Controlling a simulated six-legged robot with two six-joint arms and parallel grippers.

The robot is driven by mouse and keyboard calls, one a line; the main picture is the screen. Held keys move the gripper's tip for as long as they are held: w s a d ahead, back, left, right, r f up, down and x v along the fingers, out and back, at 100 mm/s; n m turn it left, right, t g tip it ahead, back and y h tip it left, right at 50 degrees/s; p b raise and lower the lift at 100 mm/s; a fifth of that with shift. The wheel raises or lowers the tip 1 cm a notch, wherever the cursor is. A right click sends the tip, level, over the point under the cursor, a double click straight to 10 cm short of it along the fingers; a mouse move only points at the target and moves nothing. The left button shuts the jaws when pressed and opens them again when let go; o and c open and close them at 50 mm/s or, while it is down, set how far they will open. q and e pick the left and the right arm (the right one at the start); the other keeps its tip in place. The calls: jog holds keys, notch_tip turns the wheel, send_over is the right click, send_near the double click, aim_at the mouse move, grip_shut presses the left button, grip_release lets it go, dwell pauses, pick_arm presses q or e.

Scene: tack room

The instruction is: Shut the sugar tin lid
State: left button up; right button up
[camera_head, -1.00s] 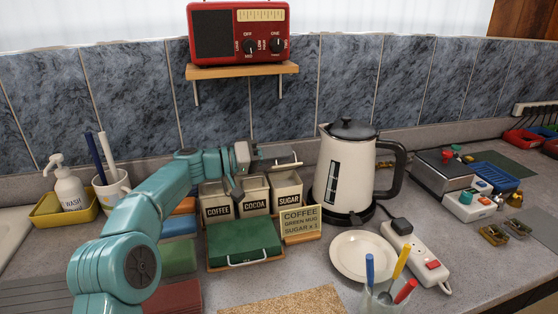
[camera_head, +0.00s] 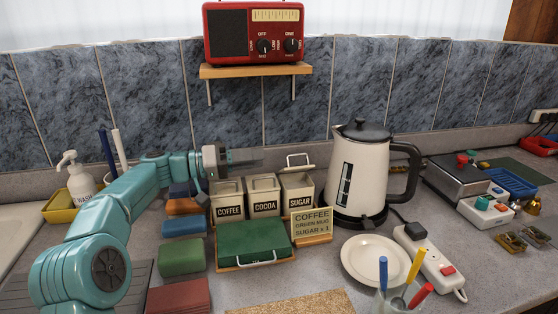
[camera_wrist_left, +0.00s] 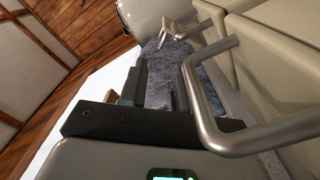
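The sugar tin (camera_head: 298,188) is a cream box with a SUGAR label, at the right end of a row of three tins. Its lid's bar handle (camera_head: 299,156) stands above the tin's back edge; the lid looks raised, but its exact angle is unclear. My left gripper (camera_head: 252,160) is above and behind the coffee and cocoa tins, pointing right, apart from the sugar tin's handle. In the left wrist view its dark fingers (camera_wrist_left: 155,90) are apart with nothing between them. A bent metal handle (camera_wrist_left: 208,105) is close beside them. My right gripper is not in view.
The coffee tin (camera_head: 229,207) and cocoa tin (camera_head: 264,200) stand left of the sugar tin. A kettle (camera_head: 354,165) stands close on its right, and a sign (camera_head: 311,222) in front. A green box (camera_head: 253,240) lies before the tins. A radio shelf (camera_head: 255,71) is above.

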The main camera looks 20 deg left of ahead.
pick_arm(q)
jog(key=v, duration=0.7)
